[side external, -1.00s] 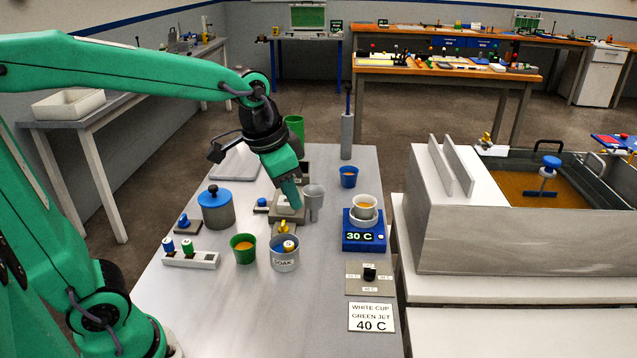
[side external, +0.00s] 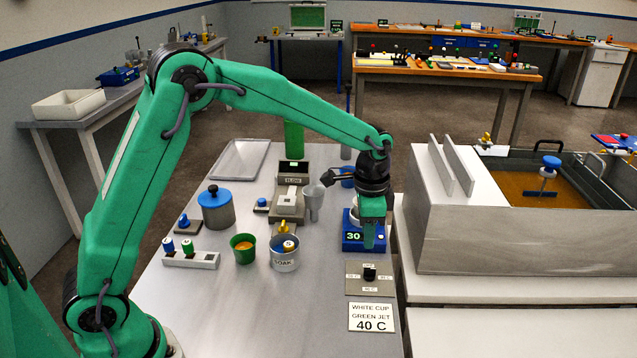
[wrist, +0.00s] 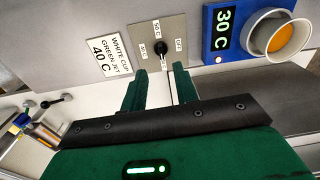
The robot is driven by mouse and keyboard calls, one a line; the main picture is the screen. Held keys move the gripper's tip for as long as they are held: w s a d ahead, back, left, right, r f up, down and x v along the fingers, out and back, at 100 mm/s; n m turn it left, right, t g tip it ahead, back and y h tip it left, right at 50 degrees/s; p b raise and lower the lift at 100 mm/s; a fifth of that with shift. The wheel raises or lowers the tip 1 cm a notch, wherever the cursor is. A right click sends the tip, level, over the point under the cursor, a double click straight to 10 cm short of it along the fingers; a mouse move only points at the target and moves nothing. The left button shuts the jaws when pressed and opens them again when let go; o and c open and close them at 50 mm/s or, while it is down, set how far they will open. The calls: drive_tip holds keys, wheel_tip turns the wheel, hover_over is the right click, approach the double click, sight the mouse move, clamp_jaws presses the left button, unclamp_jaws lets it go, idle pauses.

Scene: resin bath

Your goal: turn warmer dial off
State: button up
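The warmer dial (side external: 370,272) is a small black knob on a grey plate (side external: 354,288) with several setting labels. In the wrist view the dial (wrist: 152,42) lies just beyond my fingertips; OFF is printed on the plate's right side. I cannot tell its exact setting. The blue warmer (side external: 352,244) stands behind the plate, and its display reads 30 C in the wrist view (wrist: 224,28). A white cup (wrist: 291,36) with orange contents is on it. My gripper (wrist: 158,80) is open and empty; in the side view (side external: 373,245) it hangs in front of the warmer, partly hiding it.
A card (side external: 372,317) reading white cup, green jet, 40 C lies in front of the plate. A soak cup (side external: 285,262), green cup (side external: 243,256) and blue lidded pot (side external: 217,212) stand to the left. A large tank (side external: 510,245) stands right.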

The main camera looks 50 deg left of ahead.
sight(370, 269)
drive_tip(key=shift+w+d+f+m, duration=0.15)
drive_tip(key=shift+w+d+f, duration=0.15)
drive_tip(key=shift+f, duration=0.3)
drive_tip(key=shift+w+d+f+m, duration=0.15)
drive_tip(key=shift+w+f, duration=0.15)
drive_tip(key=shift+f, duration=0.25)
drive_tip(key=shift+f, duration=0.1)
drive_tip(key=shift+f, duration=3.8)
clamp_jaws()
